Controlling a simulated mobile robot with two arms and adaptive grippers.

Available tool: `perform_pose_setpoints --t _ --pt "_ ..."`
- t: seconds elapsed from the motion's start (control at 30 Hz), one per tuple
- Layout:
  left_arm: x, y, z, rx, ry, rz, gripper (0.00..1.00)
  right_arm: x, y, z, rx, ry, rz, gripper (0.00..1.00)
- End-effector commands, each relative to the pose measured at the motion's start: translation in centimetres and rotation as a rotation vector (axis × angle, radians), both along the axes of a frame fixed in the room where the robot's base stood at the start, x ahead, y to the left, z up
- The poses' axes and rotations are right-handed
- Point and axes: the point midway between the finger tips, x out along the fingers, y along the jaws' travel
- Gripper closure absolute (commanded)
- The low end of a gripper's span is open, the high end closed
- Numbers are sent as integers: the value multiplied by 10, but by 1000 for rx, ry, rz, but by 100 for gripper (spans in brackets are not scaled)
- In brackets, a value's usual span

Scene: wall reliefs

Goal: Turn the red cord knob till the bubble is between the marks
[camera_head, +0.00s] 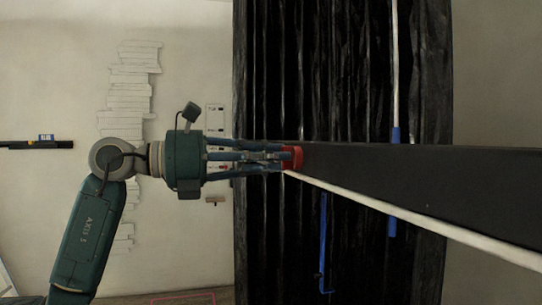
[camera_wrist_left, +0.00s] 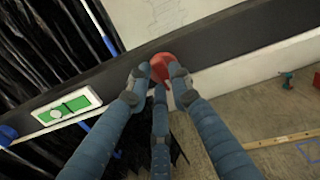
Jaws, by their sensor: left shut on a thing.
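A white-framed level with a green vial (camera_wrist_left: 67,107) is at the left of that view. A pale round bubble (camera_wrist_left: 56,113) shows in the vial's left part. The marks are too small to make out surely. My right gripper is out of view.
A black pleated curtain (camera_head: 340,80) hangs behind the beam. A pale strip (camera_head: 420,223) runs along the beam's lower edge. A blue hooked rod (camera_head: 323,245) hangs below. Small items (camera_wrist_left: 287,80) lie on the floor at right in the wrist view.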

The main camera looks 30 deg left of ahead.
Motion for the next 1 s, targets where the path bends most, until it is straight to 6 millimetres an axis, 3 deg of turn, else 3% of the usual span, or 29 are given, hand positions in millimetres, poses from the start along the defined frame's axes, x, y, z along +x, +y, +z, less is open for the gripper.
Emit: perform_pose_setpoints --t 0.6,1.0 --pt "0 0 -3 -395 340 3 100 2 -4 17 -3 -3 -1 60" --pt "0 0 -3 -538 459 1 100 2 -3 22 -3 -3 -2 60"
